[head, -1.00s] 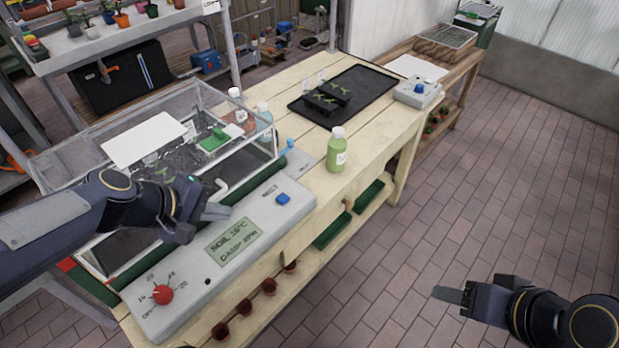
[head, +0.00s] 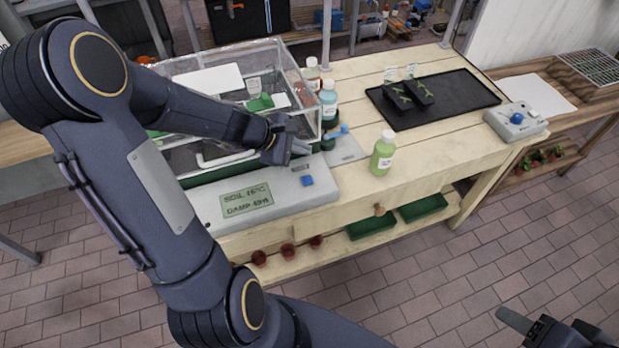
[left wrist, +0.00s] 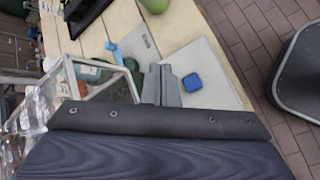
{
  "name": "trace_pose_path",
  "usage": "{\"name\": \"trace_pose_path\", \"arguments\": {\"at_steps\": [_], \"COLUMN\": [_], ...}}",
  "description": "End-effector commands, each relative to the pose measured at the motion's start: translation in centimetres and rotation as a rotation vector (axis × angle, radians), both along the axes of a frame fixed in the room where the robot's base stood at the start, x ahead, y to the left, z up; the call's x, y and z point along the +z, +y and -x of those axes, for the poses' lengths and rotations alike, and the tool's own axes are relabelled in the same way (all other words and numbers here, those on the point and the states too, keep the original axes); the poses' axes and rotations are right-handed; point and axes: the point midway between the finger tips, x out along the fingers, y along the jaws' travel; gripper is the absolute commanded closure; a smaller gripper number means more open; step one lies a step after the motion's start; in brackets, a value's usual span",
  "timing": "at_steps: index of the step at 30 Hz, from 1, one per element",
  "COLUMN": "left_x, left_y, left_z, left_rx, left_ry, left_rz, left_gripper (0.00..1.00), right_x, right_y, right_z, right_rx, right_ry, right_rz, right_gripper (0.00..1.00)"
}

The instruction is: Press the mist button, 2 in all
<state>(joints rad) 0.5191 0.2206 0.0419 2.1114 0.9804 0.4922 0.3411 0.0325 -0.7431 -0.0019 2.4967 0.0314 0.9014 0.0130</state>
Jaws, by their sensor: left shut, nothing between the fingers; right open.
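A second blue button (head: 516,118) tops a small grey box (head: 530,128) at the table's right corner. Neither button's label is readable. My left gripper (head: 300,148) is shut and empty, above the panel's right end and just behind the nearer button. In the left wrist view the fingertips (left wrist: 166,84) are left of that button (left wrist: 192,82), apart from it in the picture. My right gripper (head: 526,325) is open over the floor, partly out of frame.
The clear propagator lid (head: 305,90) is close behind the left gripper. A blue lever (head: 342,130) and a green bottle (head: 383,153) stand to its right. Teal and brown bottles are behind. A black tray (head: 455,98) holds seedlings. The front tabletop at right is clear.

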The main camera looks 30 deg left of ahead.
Motion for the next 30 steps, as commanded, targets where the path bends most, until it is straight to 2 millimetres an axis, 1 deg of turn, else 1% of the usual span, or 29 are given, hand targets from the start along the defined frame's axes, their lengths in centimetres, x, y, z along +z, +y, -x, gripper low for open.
{"name": "trace_pose_path", "arguments": {"at_steps": [5,8,14,21,25,30], "left_x": [-0.7,-1.6,-4.2,-7.7,-8.7,-8.8], "left_y": [0.0,-0.1,0.0,-0.1,-0.1,0.0], "left_z": [0.0,0.0,0.0,0.0,0.0,0.0], "left_rx": [-0.002,-0.001,-0.002,-0.002,-0.002,-0.002], "left_ry": [0.0,0.001,0.0,0.0,-0.001,-0.001], "left_rz": [0.0,0.001,0.0,0.0,0.0,0.0], "left_gripper": [1.0,1.0,1.0,1.0,1.0,1.0], "right_x": [-0.6,-1.4,-3.7,-6.8,-7.8,-8.0], "right_y": [0.0,0.0,0.0,0.0,0.0,0.0], "right_z": [0.0,0.0,0.0,0.0,0.0,0.0], "right_rx": [0.0,0.0,0.0,0.0,0.0,0.0], "right_ry": [0.0,0.0,0.0,0.0,0.0,0.0], "right_rz": [0.0,0.0,0.0,0.0,0.0,0.0], "right_gripper": [0.46,0.46,0.46,0.46,0.46,0.46]}}
